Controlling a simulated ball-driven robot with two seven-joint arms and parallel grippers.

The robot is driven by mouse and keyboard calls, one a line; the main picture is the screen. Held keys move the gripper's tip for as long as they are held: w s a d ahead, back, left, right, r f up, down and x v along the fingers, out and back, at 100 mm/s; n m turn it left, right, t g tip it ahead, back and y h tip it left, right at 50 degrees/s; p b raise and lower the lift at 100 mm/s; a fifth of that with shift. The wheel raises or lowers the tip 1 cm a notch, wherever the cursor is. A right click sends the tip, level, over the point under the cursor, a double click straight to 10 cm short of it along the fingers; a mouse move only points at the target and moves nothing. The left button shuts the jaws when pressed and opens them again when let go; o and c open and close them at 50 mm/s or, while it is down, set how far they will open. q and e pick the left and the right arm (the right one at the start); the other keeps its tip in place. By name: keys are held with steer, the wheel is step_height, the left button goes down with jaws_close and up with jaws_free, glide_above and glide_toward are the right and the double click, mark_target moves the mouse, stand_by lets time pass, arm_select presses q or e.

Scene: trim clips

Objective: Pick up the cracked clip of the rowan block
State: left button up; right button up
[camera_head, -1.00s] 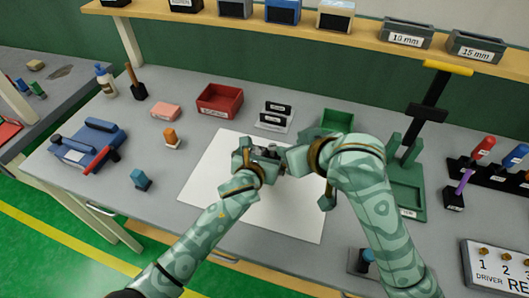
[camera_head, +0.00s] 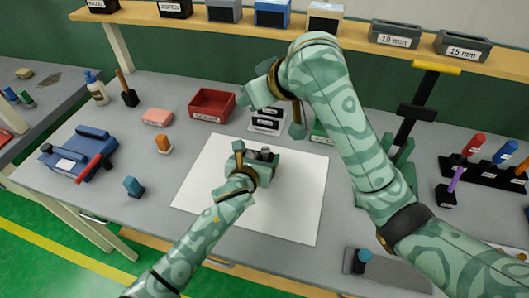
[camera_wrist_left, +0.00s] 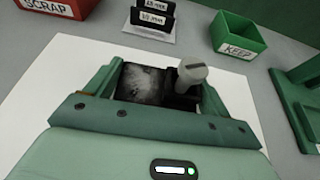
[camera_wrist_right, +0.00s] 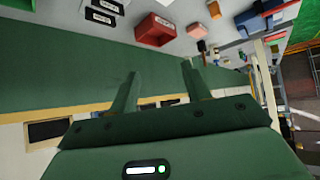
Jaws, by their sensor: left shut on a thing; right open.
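My left gripper (camera_head: 250,158) is over the white sheet (camera_head: 205,195), shut on a dark block (camera_wrist_left: 143,84) with a worn pale patch. A light grey, round-topped piece (camera_wrist_left: 192,74) stands up at the block's right end between the fingers in the left wrist view. I cannot tell whether it is cracked, and I see no name on the block. My right gripper (camera_wrist_right: 160,75) is open with nothing between its fingers. It is raised above the back of the bench, away from the block.
A red SCRAP bin (camera_head: 212,104) and a small two-label stand (camera_head: 267,122) are behind the sheet. A green KEEP bin (camera_wrist_left: 239,35) is to their right, mostly hidden in the head view. A blue fixture (camera_head: 78,155) stands left. The sheet's front is clear.

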steer(key=f+g+h, duration=0.1)
steer(key=g+h, duration=0.1)
steer(key=g, duration=0.2)
steer(key=m+g+h, duration=0.1)
steer(key=g+h, duration=0.1)
glide_toward(266, 149)
steer(key=shift+m, duration=0.3)
steer(key=f, duration=0.2)
steer(key=w+f, duration=0.1)
steer(key=f, duration=0.2)
steer(key=a+f, duration=0.1)
steer(key=f, duration=0.2)
steer(key=shift+w+f, duration=0.2)
steer(key=shift+f, duration=0.05)
steer(key=c, duration=1)
